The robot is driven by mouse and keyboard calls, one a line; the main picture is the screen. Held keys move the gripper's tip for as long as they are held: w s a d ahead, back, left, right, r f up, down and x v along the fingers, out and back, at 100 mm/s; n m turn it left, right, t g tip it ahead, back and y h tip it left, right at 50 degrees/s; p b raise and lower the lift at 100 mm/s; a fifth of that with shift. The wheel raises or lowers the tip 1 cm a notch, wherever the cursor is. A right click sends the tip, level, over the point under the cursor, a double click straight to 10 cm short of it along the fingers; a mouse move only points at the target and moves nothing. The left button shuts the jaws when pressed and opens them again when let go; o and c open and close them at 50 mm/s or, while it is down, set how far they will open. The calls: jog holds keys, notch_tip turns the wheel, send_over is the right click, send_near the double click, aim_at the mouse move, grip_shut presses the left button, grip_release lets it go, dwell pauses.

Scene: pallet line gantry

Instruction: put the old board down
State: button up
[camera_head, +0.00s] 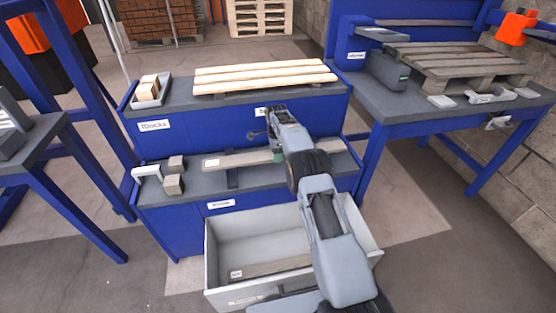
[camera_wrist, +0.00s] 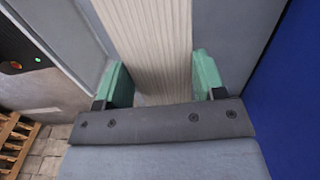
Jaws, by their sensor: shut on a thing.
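The old board (camera_head: 240,158), weathered grey-brown with a small white label near its left end, lies level along the front lower bench. My gripper (camera_head: 277,150) is shut on it, right of its middle. In the wrist view the board (camera_wrist: 148,40) runs between the two green finger pads of my gripper (camera_wrist: 160,85). Dark supports show under the board on the bench top (camera_head: 190,195); I cannot tell whether it touches them. My arm hides part of the board's right side.
A grey bin (camera_head: 228,229) with another old board (camera_head: 275,268) inside stands in front. Small blocks (camera_head: 173,184) lie at the bench's left end. New pale boards (camera_head: 262,77) lie on the bench behind. A pallet (camera_head: 465,62) rests on the right table.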

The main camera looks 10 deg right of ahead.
jog(key=shift+d+f, duration=0.25)
jog(key=shift+w+d+f+b, duration=0.15)
jog(key=shift+f+b, duration=0.2)
jog(key=shift+f, duration=1.3)
jog(key=shift+f, duration=0.2)
jog(key=o, duration=1.2)
